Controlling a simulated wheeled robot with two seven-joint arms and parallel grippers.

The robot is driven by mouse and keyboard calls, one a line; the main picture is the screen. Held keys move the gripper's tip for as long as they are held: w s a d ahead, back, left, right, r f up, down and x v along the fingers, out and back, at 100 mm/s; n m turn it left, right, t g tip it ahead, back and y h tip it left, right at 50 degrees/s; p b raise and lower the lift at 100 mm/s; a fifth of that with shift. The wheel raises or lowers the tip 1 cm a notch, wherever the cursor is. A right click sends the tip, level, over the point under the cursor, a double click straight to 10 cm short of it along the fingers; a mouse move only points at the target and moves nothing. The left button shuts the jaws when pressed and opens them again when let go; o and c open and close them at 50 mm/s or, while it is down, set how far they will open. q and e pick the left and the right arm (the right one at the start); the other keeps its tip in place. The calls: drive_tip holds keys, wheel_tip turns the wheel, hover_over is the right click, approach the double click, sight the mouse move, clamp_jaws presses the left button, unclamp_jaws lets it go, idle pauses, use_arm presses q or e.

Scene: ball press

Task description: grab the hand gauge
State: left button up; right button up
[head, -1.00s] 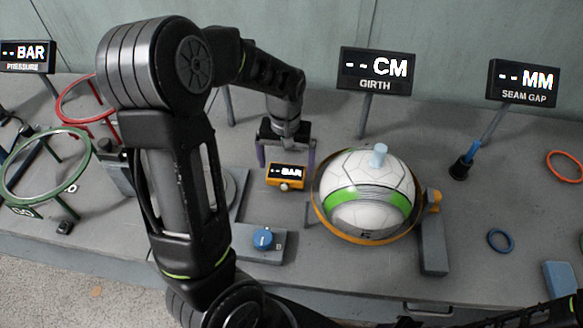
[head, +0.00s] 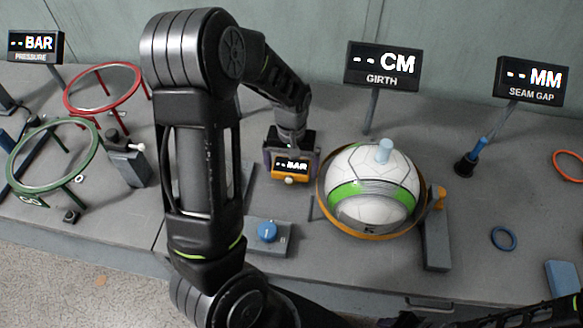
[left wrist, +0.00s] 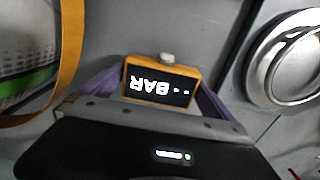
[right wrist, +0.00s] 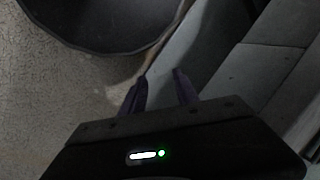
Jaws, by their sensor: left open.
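The hand gauge is a small orange-yellow box with a dark BAR display and a pale knob (head: 290,168). It stands on the grey bench just left of the ball. It also shows in the left wrist view (left wrist: 160,80), upside down, between the two purple fingers. My left gripper (head: 291,160) is open, with a finger on each side of the gauge. I cannot tell whether either finger touches it. My right gripper (right wrist: 162,88) has its fingers apart with nothing between them, away from the gauge.
A white and green ball (head: 372,190) sits in an orange ring close right of the gauge. A blue knob box (head: 268,232) stands in front. Green (head: 52,158) and red (head: 103,88) ring stands are at left.

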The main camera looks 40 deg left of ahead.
use_arm(q)
drive_tip(key=shift+f, duration=1.45)
drive_tip(key=c, duration=1.2)
